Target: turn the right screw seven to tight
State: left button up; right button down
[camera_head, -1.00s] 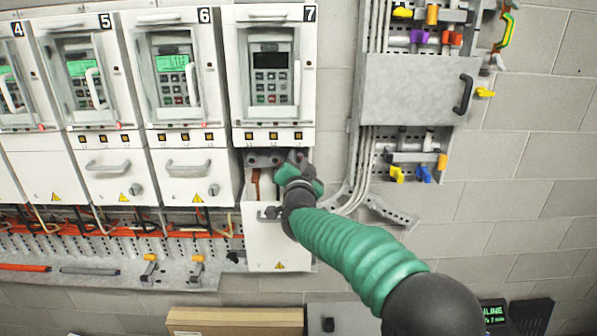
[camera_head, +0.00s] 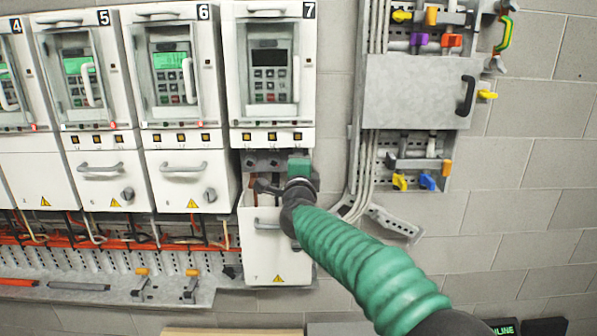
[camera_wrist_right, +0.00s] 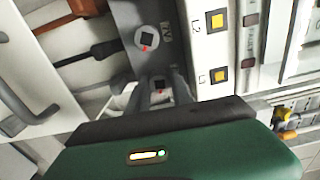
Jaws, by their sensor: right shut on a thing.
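Drive 7 (camera_head: 270,75) is the rightmost white cabinet in the head view. Its lower cover (camera_head: 275,245) sits lower than its neighbours' covers, leaving the terminal bay open. My right gripper (camera_wrist_right: 158,98) reaches into the bay's right side; its green body (camera_head: 299,167) hides its fingertips in the head view. In the right wrist view, its grey fingers are shut around the right screw (camera_wrist_right: 158,85), which shows a dark square socket and a red mark. Another screw (camera_wrist_right: 147,38) with a similar socket and red mark is beside it, apart from the fingers. My left gripper is not in view.
Orange-brown and black cables (camera_wrist_right: 87,55) run beside the screws. The lowered cover's handle (camera_wrist_right: 22,105) is close to my gripper. A grey box (camera_head: 415,92) and conduits stand right of drive 7. Bare wall (camera_head: 540,190) is free farther right.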

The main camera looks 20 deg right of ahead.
jog(key=shift+a+f+m+b, duration=0.15)
jog(key=shift+m+b, duration=0.1)
jog(key=shift+m, duration=0.35)
jog(key=shift+d+f+m+b, duration=0.15)
jog(key=shift+m+b, duration=0.1)
jog(key=shift+m, duration=0.35)
jog(key=shift+a, duration=0.1)
jog(key=c, duration=1.3)
grip_release()
jog(key=shift+w, duration=0.1)
jog(key=shift+o, duration=0.9)
jog(key=shift+w+r, duration=0.1)
jog(key=shift+w, duration=0.1)
jog(key=shift+s, duration=0.1)
